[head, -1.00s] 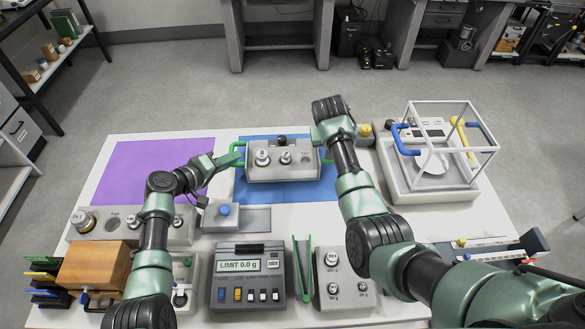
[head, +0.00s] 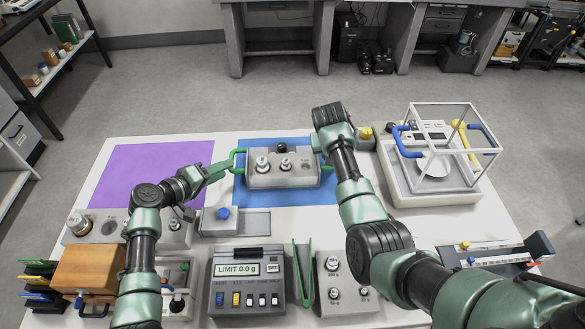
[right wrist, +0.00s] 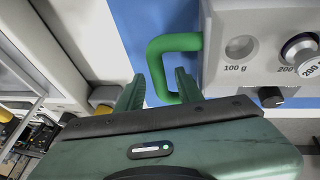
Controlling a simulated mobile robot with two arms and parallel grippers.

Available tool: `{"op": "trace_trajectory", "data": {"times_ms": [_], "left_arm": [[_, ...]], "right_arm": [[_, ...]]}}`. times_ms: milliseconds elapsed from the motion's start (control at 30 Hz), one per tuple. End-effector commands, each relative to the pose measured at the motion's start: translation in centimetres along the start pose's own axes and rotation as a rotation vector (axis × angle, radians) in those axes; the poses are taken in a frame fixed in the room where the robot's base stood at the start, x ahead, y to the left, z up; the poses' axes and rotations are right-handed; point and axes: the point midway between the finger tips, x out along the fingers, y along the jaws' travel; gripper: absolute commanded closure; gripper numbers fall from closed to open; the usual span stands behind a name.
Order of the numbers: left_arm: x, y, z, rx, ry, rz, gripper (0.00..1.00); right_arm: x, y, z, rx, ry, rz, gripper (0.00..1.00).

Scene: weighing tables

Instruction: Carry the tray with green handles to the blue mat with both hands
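The grey tray (head: 270,181) with green handles lies on the blue mat (head: 245,194) and holds metal weights. Its left green handle (head: 236,155) shows at the tip of my left gripper (head: 224,168); I cannot tell whether those fingers are apart. My right gripper hides most of the right handle in the head view. In the right wrist view the right green handle (right wrist: 172,42) shows, with my right gripper (right wrist: 158,90) open. Its fingers stand apart, with the handle's outer bar between their tips. An empty 100 g socket (right wrist: 239,47) is beside the handle.
A purple mat (head: 150,175) lies left of the blue mat. A balance with a clear frame (head: 440,198) stands right. A limit display box (head: 247,298), a wooden box (head: 88,270) and weight blocks line the near edge. A yellow knob (head: 366,133) stands behind my right arm.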

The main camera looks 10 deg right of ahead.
Motion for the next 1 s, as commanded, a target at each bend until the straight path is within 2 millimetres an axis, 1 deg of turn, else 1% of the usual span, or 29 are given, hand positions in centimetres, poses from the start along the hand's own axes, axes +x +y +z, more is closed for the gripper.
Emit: {"op": "trace_trajectory", "data": {"times_ms": [33, 100, 200, 300, 400, 567, 667, 767, 1000], "left_arm": [[-1.3, -0.2, 0.0, 0.003, 0.001, -0.004, 0.6], [-2.9, -0.2, 0.0, 0.003, 0.002, -0.004, 0.6], [-4.9, -0.2, 0.0, 0.002, 0.002, -0.004, 0.6], [-6.5, -0.1, 0.0, 0.002, 0.001, -0.004, 0.6], [-7.7, -0.1, 0.0, 0.002, 0.001, -0.003, 0.6], [-8.4, -0.1, 0.1, 0.0, 0.0, -0.002, 0.6], [-8.4, 0.0, 0.0, 0.0, 0.0, -0.002, 0.6], [-8.4, 0.0, 0.0, 0.0, 0.0, -0.002, 0.6], [-8.4, 0.0, 0.0, 0.0, 0.001, -0.002, 0.6]], "right_arm": [[0.0, 0.0, 0.0, 0.0, 0.0, 0.0, 0.64], [0.0, 0.0, 0.0, 0.0, 0.0, 0.0, 0.64], [0.0, 0.0, 0.0, 0.0, 0.0, 0.0, 0.64], [0.0, 0.0, 0.0, 0.0, 0.0, -0.001, 0.64], [0.0, 0.0, 0.0, 0.0, 0.0, -0.001, 0.64], [-0.4, -0.1, 0.0, 0.0, 0.0, -0.001, 0.64], [-1.5, -0.1, -0.1, 0.001, 0.003, -0.001, 0.64], [-3.3, -0.1, -0.1, 0.0, 0.005, -0.001, 0.64], [-8.5, -0.1, -0.1, 0.0, 0.004, -0.001, 0.64]]}}
